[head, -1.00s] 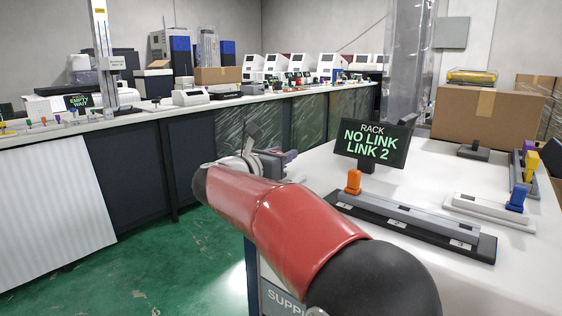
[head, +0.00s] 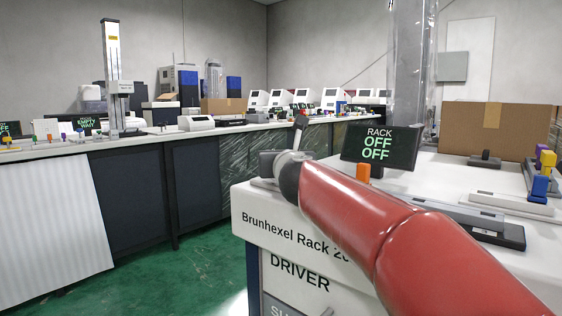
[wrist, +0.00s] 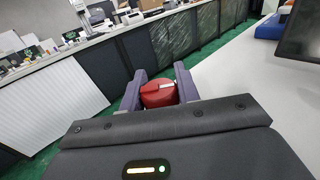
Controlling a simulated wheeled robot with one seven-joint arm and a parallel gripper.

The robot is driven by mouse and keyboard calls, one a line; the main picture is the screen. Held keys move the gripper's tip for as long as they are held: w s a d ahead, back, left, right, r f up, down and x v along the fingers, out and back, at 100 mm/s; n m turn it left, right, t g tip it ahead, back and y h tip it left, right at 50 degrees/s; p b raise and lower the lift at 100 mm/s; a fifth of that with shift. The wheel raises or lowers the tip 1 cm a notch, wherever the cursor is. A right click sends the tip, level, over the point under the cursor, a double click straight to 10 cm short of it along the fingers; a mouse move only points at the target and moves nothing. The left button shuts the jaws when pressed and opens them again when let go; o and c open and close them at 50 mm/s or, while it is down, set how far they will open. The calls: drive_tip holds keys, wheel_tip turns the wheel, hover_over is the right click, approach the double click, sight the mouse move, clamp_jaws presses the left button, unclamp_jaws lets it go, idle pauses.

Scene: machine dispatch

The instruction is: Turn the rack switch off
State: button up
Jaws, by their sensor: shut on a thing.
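The rack switch, a red round knob (wrist: 157,97) with a white mark, sits between the two fingers of my gripper (wrist: 160,72) in the wrist view. The fingers are shut on it. In the head view my red arm reaches across the front left corner of the white rack counter (head: 262,228), and the knob and fingertips are hidden there. The rack display (head: 381,148) stands on the counter and reads "RACK OFF OFF".
An orange peg (head: 363,172) stands near the display, partly behind my arm. A cardboard box (head: 495,128) and a blue peg (head: 539,188) are at the right. A long bench with devices lies across the green floor (head: 190,270).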

drive_tip(key=shift+s+a+n+g+y, duration=0.15)
drive_tip(key=shift+n+g+y, duration=0.35)
drive_tip(key=shift+n+y, duration=0.55)
drive_tip(key=shift+w+a+n+g+y, duration=0.1)
drive_tip(key=shift+n+g+y, duration=0.5)
drive_tip(key=shift+y, duration=0.85)
drive_tip(key=o, duration=1)
drive_tip(key=b+v, duration=0.1)
drive_tip(key=v, duration=0.6)
drive_tip(key=shift+s+d, duration=0.2)
drive_tip(key=shift+s, duration=0.2)
